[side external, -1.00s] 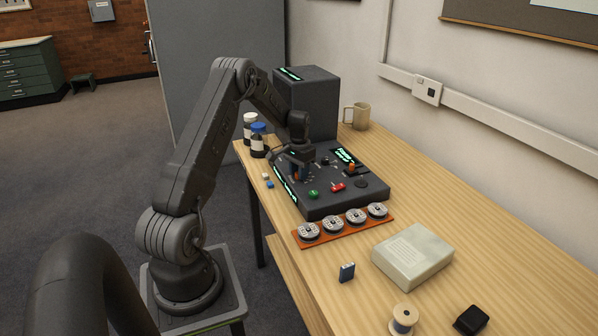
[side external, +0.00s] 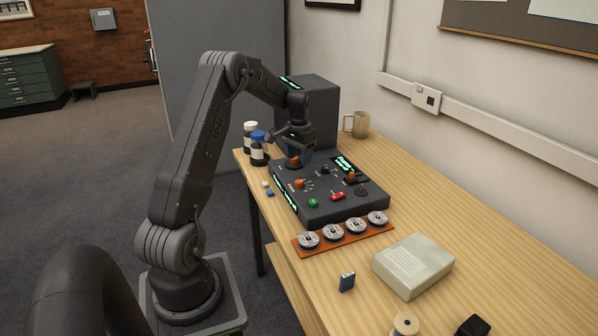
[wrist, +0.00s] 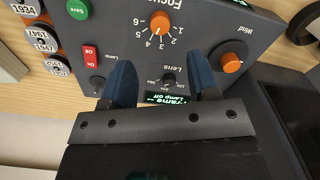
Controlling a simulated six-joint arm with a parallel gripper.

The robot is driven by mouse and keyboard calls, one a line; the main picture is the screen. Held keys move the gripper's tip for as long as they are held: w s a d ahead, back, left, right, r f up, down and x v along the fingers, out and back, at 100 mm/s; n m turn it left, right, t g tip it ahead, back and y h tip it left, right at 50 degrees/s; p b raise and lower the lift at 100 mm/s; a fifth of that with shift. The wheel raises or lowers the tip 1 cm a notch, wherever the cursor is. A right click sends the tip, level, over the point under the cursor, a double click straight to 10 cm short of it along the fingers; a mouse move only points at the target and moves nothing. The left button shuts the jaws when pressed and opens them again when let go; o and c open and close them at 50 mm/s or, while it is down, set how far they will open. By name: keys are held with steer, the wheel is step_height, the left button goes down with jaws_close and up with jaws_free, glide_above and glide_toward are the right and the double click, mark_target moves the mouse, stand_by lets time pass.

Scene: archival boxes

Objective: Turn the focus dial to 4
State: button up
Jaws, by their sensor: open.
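The focus dial (wrist: 160,22) is an orange knob at the top of the wrist view, with numbers 1 to 6 around it, seen upside down. I cannot clearly read its pointer. In the side view the focus dial (side external: 298,184) is on the dark sloping control panel (side external: 322,208), near the green button. My gripper (side external: 298,151) is above the panel's far part, clear of the focus dial. In the wrist view my gripper (wrist: 162,82) has its two blue fingers apart with nothing held; the black lens knob (wrist: 168,79) shows between them.
The orange wind knob (wrist: 231,62), green save button (wrist: 78,9) and red lamp switch (wrist: 90,58) are close by. A dark box (side external: 318,100) stands behind the panel. Bottles (side external: 258,150) stand left, reels on an orange rack (side external: 345,237) in front.

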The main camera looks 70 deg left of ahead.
step_height(320, 180, up, 5)
stand_by(0.3)
